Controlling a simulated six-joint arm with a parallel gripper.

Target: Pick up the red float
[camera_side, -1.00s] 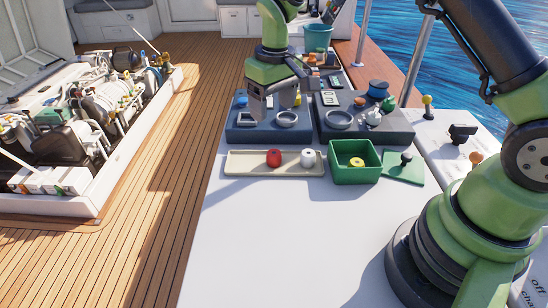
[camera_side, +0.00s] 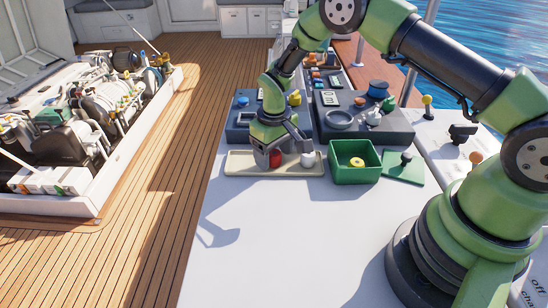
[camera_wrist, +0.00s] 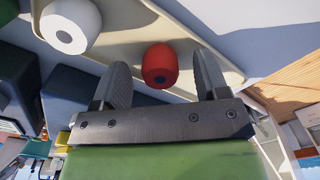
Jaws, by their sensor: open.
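The red float (camera_side: 275,159) sits in the beige tray (camera_side: 236,163), to the left of the white float (camera_side: 308,160). In the wrist view the red float (camera_wrist: 159,65) shows between the tips of my two open fingers, and the white float (camera_wrist: 70,24) lies at the upper left. My gripper (camera_side: 270,160) is low over the tray, with its fingers around the red float. In the wrist view my gripper (camera_wrist: 164,75) has a gap on both sides of the red float. The side view partly hides the red float behind a finger.
A green box (camera_side: 354,176) with a yellow ring (camera_side: 357,162) in it stands right of the tray. A green plate (camera_side: 403,172) with a dark knob lies further right. Dark panels stand behind the tray. The white tabletop in front is clear.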

